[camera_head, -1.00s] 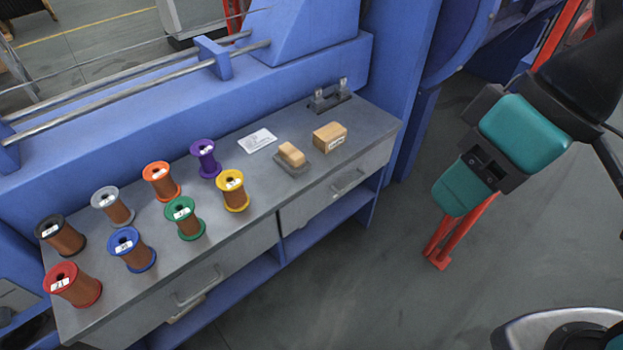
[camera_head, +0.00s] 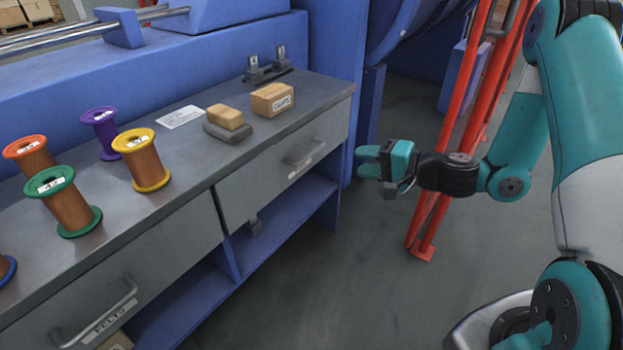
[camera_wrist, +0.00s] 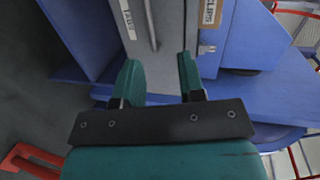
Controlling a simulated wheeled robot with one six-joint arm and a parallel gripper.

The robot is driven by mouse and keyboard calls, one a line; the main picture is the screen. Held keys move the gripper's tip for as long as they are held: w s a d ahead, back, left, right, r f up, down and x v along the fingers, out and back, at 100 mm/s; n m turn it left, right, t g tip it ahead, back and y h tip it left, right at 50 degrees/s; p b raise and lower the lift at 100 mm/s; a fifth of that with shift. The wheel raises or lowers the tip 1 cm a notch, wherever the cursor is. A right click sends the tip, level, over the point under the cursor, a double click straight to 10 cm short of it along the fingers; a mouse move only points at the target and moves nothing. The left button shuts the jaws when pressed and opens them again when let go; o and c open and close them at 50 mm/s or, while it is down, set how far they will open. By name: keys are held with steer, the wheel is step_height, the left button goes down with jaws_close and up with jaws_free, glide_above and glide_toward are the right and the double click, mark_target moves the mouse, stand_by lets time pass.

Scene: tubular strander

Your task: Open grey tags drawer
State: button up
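The right grey drawer (camera_head: 262,181) under the bench top is shut. It has a bar handle (camera_head: 304,154) with a small label (camera_head: 300,168) below it, too small to read here. My gripper (camera_head: 366,162) hangs in the air to the right of this drawer, pointing left at it and apart from it. In the wrist view my gripper (camera_wrist: 157,82) has its two fingers spread with nothing between them. The drawer front (camera_wrist: 170,50) with its handle (camera_wrist: 151,25) and label (camera_wrist: 127,20) lies beyond the fingertips, the handle slightly left of the gap's middle.
A left drawer (camera_head: 140,270) labelled FELTS is shut too. On the bench top (camera_head: 185,205) stand several wire spools, a card (camera_head: 181,117), a wooden-topped block (camera_head: 226,117) and a wooden box (camera_head: 273,99). Red posts (camera_head: 455,150) stand behind my arm. The floor before the bench is clear.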

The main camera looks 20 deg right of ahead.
mark_target(311, 154)
steer(key=shift+m+t+h, duration=0.5)
steer(key=shift+m, duration=0.3)
steer(key=x, duration=0.5)
steer(key=d+f+b+x, duration=0.1)
steer(key=x, duration=0.5)
steer(key=d+f+x, duration=0.1)
steer(key=x, duration=0.5)
steer(key=shift+w+a+f+b, duration=0.1)
steer(key=shift+w+f+b, duration=0.15)
steer(key=shift+w+b, duration=0.15)
jaws_close()
